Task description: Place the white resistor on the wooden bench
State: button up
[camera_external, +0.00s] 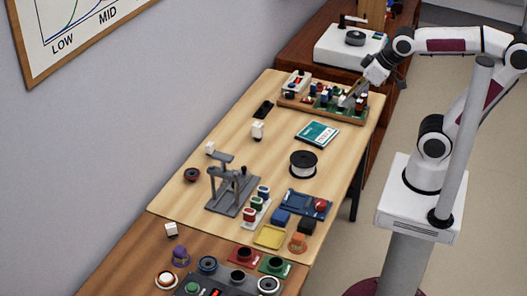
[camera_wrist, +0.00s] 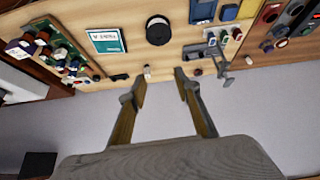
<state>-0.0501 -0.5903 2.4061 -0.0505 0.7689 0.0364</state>
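The wooden bench (camera_external: 225,125) is a light wood table along the wall. Several small white blocks are in view. One (camera_external: 257,131) stands on the bench left of a teal book, and another (camera_external: 210,148) is near the wall side. A third (camera_external: 171,229) is further toward the front. I cannot tell which piece is the white resistor. My gripper (camera_external: 350,97) is over the component board at the bench's far end. In the wrist view its two fingers (camera_wrist: 161,80) are apart, with nothing held visible between them.
The component board (camera_external: 286,99) carries several parts. A teal book (camera_external: 318,133), a wire spool (camera_external: 303,164) and a grey stand (camera_external: 226,190) are on the bench. A darker brown table (camera_external: 130,262) with coloured parts adjoins in front. Bare wood lies left of the book.

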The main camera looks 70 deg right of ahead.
jog(key=s+f, duration=0.2)
jog(key=s, duration=0.4)
jog(key=shift+s+d+g, duration=0.25)
jog(key=shift+s+g, duration=0.05)
jog(key=shift+g, duration=0.1)
